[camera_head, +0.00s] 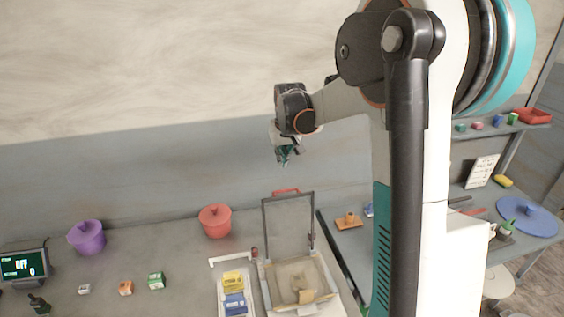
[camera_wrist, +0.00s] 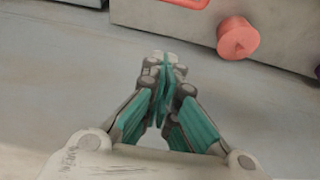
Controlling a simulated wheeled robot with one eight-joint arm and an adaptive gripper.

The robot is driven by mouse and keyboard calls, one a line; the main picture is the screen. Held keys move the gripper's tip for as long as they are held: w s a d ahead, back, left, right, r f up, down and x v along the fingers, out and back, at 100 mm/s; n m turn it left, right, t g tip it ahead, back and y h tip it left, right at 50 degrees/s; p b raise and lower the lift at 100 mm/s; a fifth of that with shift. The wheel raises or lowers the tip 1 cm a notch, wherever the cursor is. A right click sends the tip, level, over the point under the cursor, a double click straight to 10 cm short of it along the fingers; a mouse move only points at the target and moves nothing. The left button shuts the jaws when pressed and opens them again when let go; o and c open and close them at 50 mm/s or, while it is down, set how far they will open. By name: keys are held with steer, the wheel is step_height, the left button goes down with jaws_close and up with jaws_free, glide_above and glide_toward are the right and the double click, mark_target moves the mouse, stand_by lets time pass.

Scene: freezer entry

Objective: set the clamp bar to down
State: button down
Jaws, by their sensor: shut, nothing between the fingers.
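In the head view, a device with a pale, shallow base (camera_head: 330,308) stands on the bench. A dark frame with a red handle (camera_head: 285,191) on top rises upright at its back. I take this raised frame (camera_head: 266,225) for the clamp bar, but the view does not make that certain. My gripper (camera_head: 284,160) is above and behind the frame, apart from it, pointing down. In the wrist view my gripper (camera_wrist: 162,85) has its teal fingers together, with nothing held.
A white tray (camera_head: 222,292) with yellow and blue boxes is left of the device, near a thin white bar (camera_head: 230,258). A display (camera_head: 22,264) stands far left.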

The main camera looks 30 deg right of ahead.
step_height(320, 180, down, 8)
steer(key=s, duration=0.1)
steer(key=shift+a, duration=0.15)
stand_by(0.4)
stand_by(0.3)
